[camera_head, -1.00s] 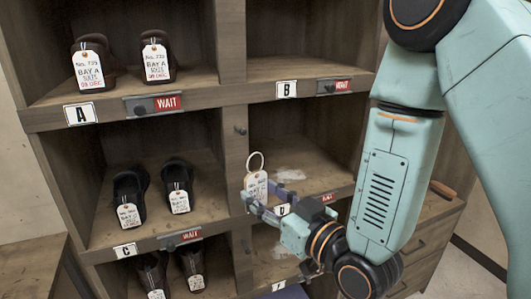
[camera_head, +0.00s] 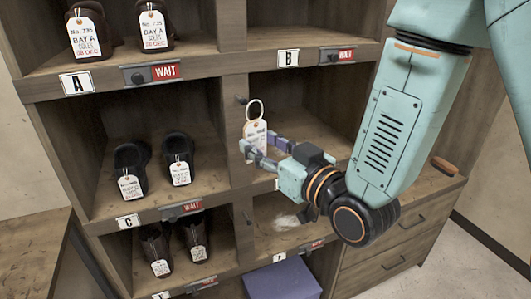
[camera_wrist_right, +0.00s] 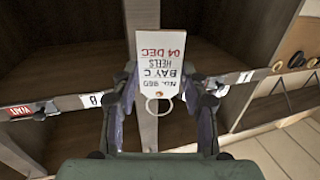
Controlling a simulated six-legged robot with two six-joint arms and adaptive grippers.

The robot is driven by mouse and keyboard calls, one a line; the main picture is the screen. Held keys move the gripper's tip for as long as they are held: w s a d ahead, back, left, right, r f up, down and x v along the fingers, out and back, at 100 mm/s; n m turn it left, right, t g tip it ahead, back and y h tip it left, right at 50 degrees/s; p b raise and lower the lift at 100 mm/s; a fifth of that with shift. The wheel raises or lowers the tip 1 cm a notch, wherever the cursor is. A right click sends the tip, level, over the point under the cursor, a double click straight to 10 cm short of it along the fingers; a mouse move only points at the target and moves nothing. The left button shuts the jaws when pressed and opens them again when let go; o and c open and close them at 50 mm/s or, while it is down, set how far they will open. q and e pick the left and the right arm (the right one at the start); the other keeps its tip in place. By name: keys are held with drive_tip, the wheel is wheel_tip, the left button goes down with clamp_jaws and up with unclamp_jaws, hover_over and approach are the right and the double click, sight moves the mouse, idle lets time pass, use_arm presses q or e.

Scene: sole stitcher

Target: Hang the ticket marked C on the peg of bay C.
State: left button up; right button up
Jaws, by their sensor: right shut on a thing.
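The ticket marked C (camera_head: 256,140) is a white tag with a pale ring (camera_head: 254,108) at its top. In the right wrist view the ticket (camera_wrist_right: 162,62) appears upside down and reads BAY C, HEELS, 04 DEC. My right gripper (camera_head: 258,150) is shut on the ticket and holds it upright in front of the shelf. A dark peg (camera_head: 241,100) sticks out of the post right of bay C (camera_head: 205,140). The ring is just right of and slightly below this peg in the picture, seemingly apart from it; depth is unclear. My left gripper is not in view.
Shoes with tags (camera_head: 130,172) stand in bay C, and more in bay A (camera_head: 86,30) above and in the bay below. Bay D (camera_head: 310,125) right of the post shows no shoes. A purple box (camera_head: 283,281) is below.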

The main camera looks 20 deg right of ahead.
drive_tip(key=shift+w+f+b, duration=0.1)
drive_tip(key=shift+w+b, duration=0.15)
drive_tip(key=shift+b, duration=0.2)
drive_tip(key=shift+w+a, duration=0.1)
drive_tip(key=shift+w, duration=0.95)
drive_tip(key=shift+w+f+b, duration=0.1)
drive_tip(key=shift+w+f, duration=0.1)
drive_tip(key=shift+w, duration=0.85)
drive_tip(key=shift+w+f+b, duration=0.1)
drive_tip(key=shift+w+f, duration=0.15)
drive_tip(key=shift+w, duration=0.8)
drive_tip(key=shift+w+f+b, duration=0.1)
drive_tip(key=shift+w+f, duration=0.1)
drive_tip(key=shift+w, duration=0.85)
drive_tip(key=o, duration=0.9)
drive_tip(key=shift+a, duration=0.1)
